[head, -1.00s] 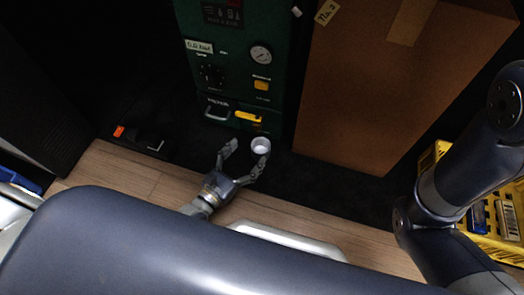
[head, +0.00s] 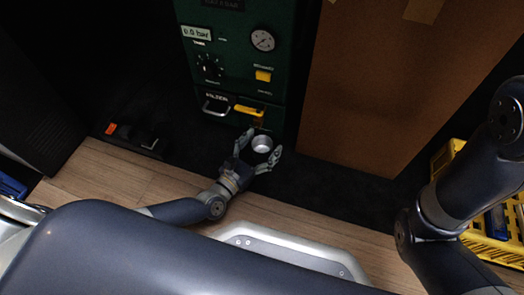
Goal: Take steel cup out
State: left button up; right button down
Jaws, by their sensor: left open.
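The steel cup (head: 262,144) is a small, round, silvery cup at the foot of the green machine (head: 232,65), below its yellow lever (head: 249,110). My left gripper (head: 261,150) is open, with one finger on each side of the cup. Whether the fingers touch the cup cannot be told. My right gripper is out of view; only part of my right arm shows at the right.
A tall brown cardboard box (head: 385,90) stands close to the right of the machine. A yellow crate (head: 490,240) is at the far right, partly behind my right arm. A dark tray (head: 135,138) with an orange item lies to the left on the dark surface.

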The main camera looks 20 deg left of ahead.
pick_arm(q)
jog(key=c, duration=1.2)
jog(key=shift+r, duration=0.2)
notch_tip(320, 180, up, 4)
jog(key=p, duration=0.4)
jog(key=shift+f, duration=0.1)
jog(key=p+v, duration=0.2)
jog(key=v, duration=0.5)
jog(key=p+v, duration=0.3)
jog(key=v, duration=0.4)
jog(key=shift+s+f, duration=0.2)
jog(key=shift+s, duration=0.05)
jog(key=shift+p+v, duration=0.6)
jog(key=shift+v, duration=1.15)
jog(key=shift+f, duration=0.15)
jog(key=shift+w, duration=0.1)
